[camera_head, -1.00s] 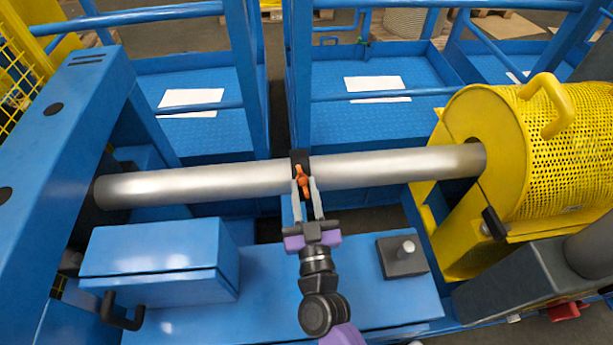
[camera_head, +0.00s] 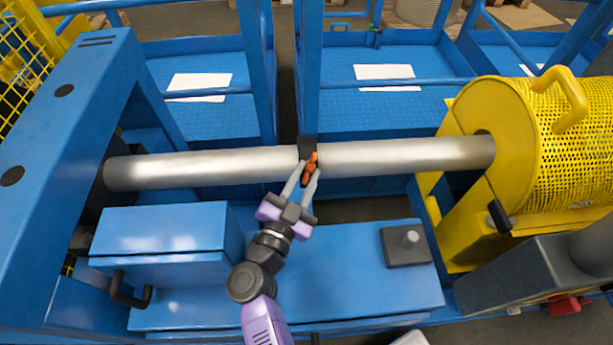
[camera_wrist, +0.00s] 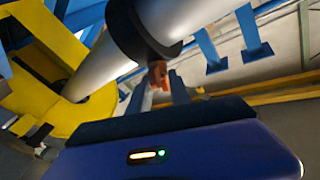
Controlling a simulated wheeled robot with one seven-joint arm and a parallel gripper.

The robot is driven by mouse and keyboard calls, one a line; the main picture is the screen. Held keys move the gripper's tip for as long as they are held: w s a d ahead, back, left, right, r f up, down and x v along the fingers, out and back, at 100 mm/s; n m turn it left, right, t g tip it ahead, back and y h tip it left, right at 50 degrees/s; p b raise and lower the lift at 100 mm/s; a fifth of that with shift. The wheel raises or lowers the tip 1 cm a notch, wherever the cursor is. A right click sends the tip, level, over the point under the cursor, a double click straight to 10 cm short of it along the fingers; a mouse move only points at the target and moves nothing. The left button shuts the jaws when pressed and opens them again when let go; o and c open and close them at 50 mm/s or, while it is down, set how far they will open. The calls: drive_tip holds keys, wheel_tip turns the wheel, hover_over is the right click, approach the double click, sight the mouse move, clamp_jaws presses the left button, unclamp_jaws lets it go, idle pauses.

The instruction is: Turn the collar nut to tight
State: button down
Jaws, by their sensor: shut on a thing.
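The collar nut shows as a dark ring around the grey shaft (camera_head: 230,166), near the shaft's middle, with an orange lug (camera_head: 310,166) on its front side. In the wrist view the black collar (camera_wrist: 140,35) wraps the shaft, and the orange lug (camera_wrist: 158,74) sticks out from it. My gripper (camera_head: 308,176) comes from the lower left and is shut on the orange lug. In the wrist view my fingers (camera_wrist: 162,90) stand on both sides of the lug. The fingers partly hide the lug's end.
A yellow perforated guard (camera_head: 560,140) with a handle covers the shaft's right end. A blue frame (camera_head: 60,150) stands at the left end. Below lie a blue box (camera_head: 160,232) and a dark block with a peg (camera_head: 407,246). Blue railings (camera_head: 310,70) stand behind the shaft.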

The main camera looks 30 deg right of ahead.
sight(305, 177)
drive_tip(key=shift+f, duration=0.1)
idle(0.4)
drive_tip(key=c, duration=1.4)
unclamp_jaws()
wheel_tip(305, 177, up, 20)
drive_tip(key=p, duration=0.2)
